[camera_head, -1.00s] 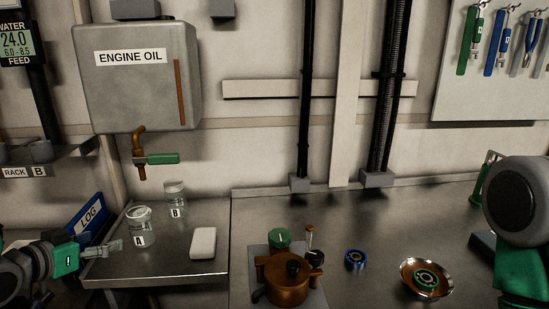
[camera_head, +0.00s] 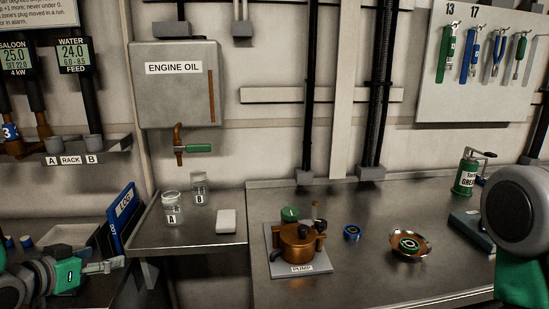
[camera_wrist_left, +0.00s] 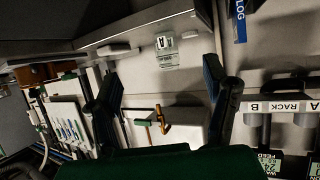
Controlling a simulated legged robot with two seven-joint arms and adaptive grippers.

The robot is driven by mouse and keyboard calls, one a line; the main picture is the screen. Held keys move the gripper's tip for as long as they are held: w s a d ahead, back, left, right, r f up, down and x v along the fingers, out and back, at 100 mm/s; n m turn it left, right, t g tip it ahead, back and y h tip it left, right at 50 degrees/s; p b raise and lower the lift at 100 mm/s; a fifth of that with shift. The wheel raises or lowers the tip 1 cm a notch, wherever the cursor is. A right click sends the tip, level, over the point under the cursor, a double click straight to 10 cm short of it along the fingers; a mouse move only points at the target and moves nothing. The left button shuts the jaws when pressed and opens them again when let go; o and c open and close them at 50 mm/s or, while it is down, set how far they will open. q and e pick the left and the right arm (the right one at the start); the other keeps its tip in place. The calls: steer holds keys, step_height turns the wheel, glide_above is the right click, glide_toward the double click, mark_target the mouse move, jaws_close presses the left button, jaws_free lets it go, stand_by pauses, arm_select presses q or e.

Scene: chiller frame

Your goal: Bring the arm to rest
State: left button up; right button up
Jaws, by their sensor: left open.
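My left gripper (camera_head: 118,264) comes in from the left, at the left end of the steel side shelf (camera_head: 200,244). It is open and empty. In the left wrist view its two dark fingers (camera_wrist_left: 160,85) stand wide apart with nothing between them. Glass jar A (camera_head: 171,210) and jar B (camera_head: 198,188) stand upright on the shelf, apart from the gripper. Jar A also shows in the left wrist view (camera_wrist_left: 166,60). My right arm shows only as a grey and green link at the right edge; its gripper is out of view.
A blue LOG binder (camera_head: 122,218) stands close behind the left gripper. A white block (camera_head: 226,222) lies on the shelf. The copper pump (camera_head: 298,246), blue ring (camera_head: 351,233), copper dish (camera_head: 396,252) and green can (camera_head: 466,176) are on the main bench.

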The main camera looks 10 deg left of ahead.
arm_select(q)
steer(key=s+d+f+g+y+b, duration=0.1)
steer(key=s+d+f+g, duration=0.25)
steer(key=s+f, duration=0.45)
steer(key=s+d+f+g, duration=0.3)
steer(key=s+d+f, duration=0.15)
steer(key=f, duration=0.65)
steer(key=s+d+f+g, duration=0.2)
steer(key=s+d+f, duration=0.1)
steer(key=s, duration=0.5)
steer(key=s+d+f+g+b, duration=0.1)
steer(key=s+d+f+g, duration=0.2)
steer(key=s+f, duration=0.2)
steer(key=s, duration=0.2)
steer(key=shift+s+d+f+n+g+y, duration=0.2)
steer(key=shift+s+d+n+g+y, duration=0.15)
steer(key=shift+s+n+y, duration=0.05)
arm_select(e)
steer(key=shift+w+d+f, duration=0.1)
steer(key=shift+w+f, duration=0.1)
steer(key=shift+f, duration=0.4)
steer(key=shift+w+d+f, duration=0.1)
steer(key=shift+w+f, duration=0.05)
steer(key=shift+f, duration=0.45)
arm_select(q)
steer(key=shift+a, duration=0.1)
arm_select(e)
steer(key=shift+a, duration=0.15)
